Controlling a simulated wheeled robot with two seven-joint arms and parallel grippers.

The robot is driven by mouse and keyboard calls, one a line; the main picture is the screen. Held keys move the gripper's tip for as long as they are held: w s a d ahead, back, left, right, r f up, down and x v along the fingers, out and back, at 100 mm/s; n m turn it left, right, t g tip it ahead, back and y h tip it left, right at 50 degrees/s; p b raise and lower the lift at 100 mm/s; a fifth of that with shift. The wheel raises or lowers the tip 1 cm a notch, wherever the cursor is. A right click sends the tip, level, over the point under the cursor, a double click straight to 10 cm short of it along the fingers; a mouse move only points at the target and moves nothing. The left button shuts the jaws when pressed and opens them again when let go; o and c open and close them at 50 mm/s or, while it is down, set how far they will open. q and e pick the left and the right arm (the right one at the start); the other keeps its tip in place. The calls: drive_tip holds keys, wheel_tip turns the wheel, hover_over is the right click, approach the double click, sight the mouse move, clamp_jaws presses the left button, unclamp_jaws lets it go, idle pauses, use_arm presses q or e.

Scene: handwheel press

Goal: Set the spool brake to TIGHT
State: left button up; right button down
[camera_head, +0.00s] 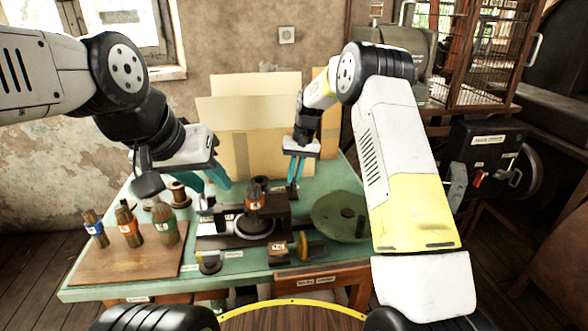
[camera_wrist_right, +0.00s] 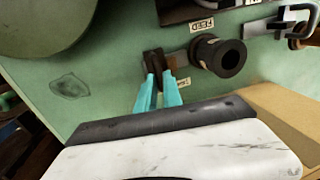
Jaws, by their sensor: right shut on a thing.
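My right gripper (camera_head: 293,194) points down behind the press (camera_head: 270,228), left of the green round disc (camera_head: 341,216). In the right wrist view its teal fingers (camera_wrist_right: 158,88) are close together on a small dark lever (camera_wrist_right: 154,62). The lever stands beside a black cylinder (camera_wrist_right: 218,57) with a hollow end. A small label (camera_wrist_right: 184,82) near the lever is only partly visible, and I cannot read TIGHT on it. A label reading FEED (camera_wrist_right: 202,25) is upside down above. My left gripper (camera_head: 208,181) is open and empty above the back left of the table.
Bottles with blue (camera_head: 95,229), red (camera_head: 128,224) and green (camera_head: 163,223) bands stand on a wooden board (camera_head: 125,266) at the left. A brown spool (camera_head: 179,194) stands behind them. Cardboard (camera_head: 250,125) rises at the back. A black switch box (camera_head: 483,165) is at the right.

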drive_tip(key=shift+s+a+r, duration=0.1)
drive_tip(key=shift+s+a, duration=0.1)
drive_tip(key=shift+a, duration=1.05)
drive_tip(key=shift+s+a, duration=0.15)
drive_tip(key=shift+a, duration=1.1)
drive_tip(key=c, duration=1.5)
unclamp_jaws()
drive_tip(key=shift+w+d+r, duration=0.1)
drive_tip(key=shift+d+r, duration=0.15)
drive_tip(key=shift+r, duration=1)
drive_tip(key=shift+s+d+r, duration=0.1)
drive_tip(key=shift+d+r, duration=0.15)
drive_tip(key=shift+r, duration=1.05)
drive_tip(key=shift+w+d+r, duration=0.1)
drive_tip(key=shift+d+r, duration=0.15)
drive_tip(key=shift+r, duration=1)
